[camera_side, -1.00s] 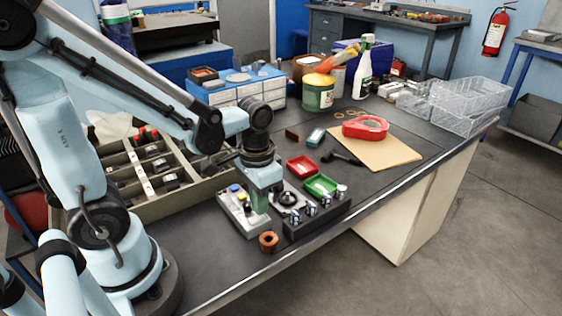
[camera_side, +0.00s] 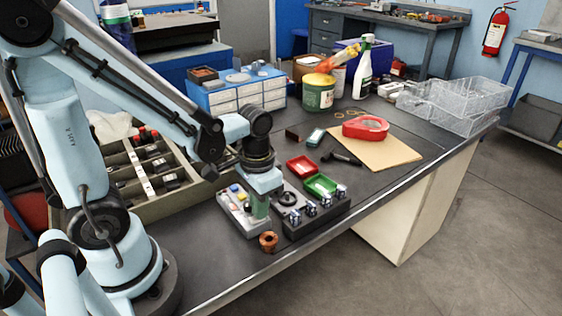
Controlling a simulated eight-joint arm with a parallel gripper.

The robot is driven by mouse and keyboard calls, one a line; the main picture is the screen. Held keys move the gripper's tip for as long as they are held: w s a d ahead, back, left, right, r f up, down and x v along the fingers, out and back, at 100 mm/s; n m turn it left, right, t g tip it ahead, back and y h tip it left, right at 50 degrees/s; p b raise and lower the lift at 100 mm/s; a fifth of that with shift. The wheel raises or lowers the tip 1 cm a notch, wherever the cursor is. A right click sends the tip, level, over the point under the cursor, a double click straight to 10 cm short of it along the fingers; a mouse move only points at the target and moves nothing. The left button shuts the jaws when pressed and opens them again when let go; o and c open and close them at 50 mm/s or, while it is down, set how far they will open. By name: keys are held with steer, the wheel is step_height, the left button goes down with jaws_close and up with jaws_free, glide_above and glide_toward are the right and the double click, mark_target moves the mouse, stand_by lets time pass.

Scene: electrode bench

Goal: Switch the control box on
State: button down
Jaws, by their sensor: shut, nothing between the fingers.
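The control box (camera_side: 229,208) is a low light-grey box on the near part of the bench. A blue button and a yellow button (camera_side: 241,196) show on its top at the left. My gripper (camera_side: 260,215) points down over the right part of the box, with its greenish fingers together and nothing visible between them. The fingertips are at or very close to the box top; I cannot tell whether they touch. My gripper hides part of the box top, and no switch position can be made out.
A black holder (camera_side: 316,222) with several metal-topped pieces stands just right of the box. A copper-coloured ring (camera_side: 268,241) lies in front, near the bench edge. Red (camera_side: 301,166) and green (camera_side: 320,185) trays lie behind. A compartment tray (camera_side: 190,204) is at the left.

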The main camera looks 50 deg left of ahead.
mark_target(265, 219)
steer(key=shift+r, duration=3.5)
steer(key=shift+w+d+r+t, duration=0.15)
steer(key=shift+w+r+t, duration=0.3)
steer(key=shift+t, duration=0.75)
steer(key=shift+w+d+r+t, duration=0.2)
steer(key=shift+r+t, duration=0.4)
steer(key=shift+t, duration=0.6)
steer(key=shift+w+d+r+t, duration=0.1)
steer(key=shift+w+r+t, duration=0.35)
steer(key=shift+t, duration=0.75)
